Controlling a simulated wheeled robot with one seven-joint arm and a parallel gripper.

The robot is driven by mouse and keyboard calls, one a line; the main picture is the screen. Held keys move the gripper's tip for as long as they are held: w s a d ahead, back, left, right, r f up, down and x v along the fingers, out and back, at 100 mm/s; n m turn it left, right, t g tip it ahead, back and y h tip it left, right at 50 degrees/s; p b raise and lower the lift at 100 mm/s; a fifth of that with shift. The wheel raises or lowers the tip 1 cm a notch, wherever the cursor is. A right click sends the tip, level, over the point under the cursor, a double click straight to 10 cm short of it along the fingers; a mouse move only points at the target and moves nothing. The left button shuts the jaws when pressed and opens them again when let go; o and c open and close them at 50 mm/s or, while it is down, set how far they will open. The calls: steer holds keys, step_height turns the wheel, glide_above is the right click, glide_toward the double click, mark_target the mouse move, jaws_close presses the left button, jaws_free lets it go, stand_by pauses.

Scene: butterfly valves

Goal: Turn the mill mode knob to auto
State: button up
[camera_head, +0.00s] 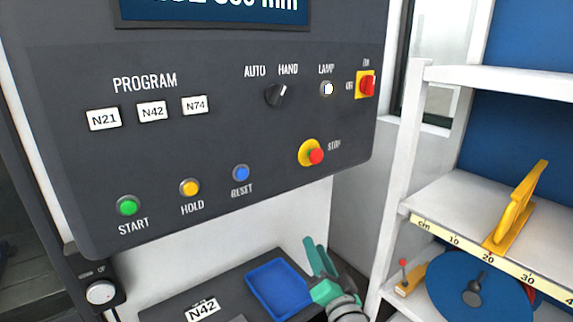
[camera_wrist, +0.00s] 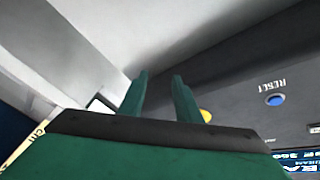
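The mill mode knob (camera_head: 276,95) is a black rotary knob on the dark control panel, below the labels AUTO and HAND, in the head view. Its light pointer mark leans up and to the right, toward HAND. My gripper (camera_head: 315,246) is green and low in the head view, below the panel's lower edge and well apart from the knob. Its two fingers also show in the wrist view (camera_wrist: 159,78), spread with an empty gap between them. The knob does not show in the wrist view.
Near the knob are a lamp button (camera_head: 327,89), a red on/off switch (camera_head: 367,85) and a red stop button (camera_head: 316,156). A blue tray (camera_head: 277,287) lies beside my gripper. White shelves (camera_head: 470,205) stand at the right. The space before the panel is clear.

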step_height(320, 180, up, 18)
steer(key=w+r+n+g+y, duration=0.1)
steer(key=n+y, duration=0.2)
steer(key=y, duration=0.1)
steer(key=n+g+y, duration=0.2)
steer(key=n+g, duration=0.1)
steer(key=n, duration=0.2)
glide_toward(281, 96)
steer(key=x, duration=0.7)
steer(key=shift+w, duration=0.15)
steer(key=shift+w+a, duration=0.4)
steer(key=shift+a, duration=0.1)
steer(key=shift+d, duration=0.15)
jaws_close()
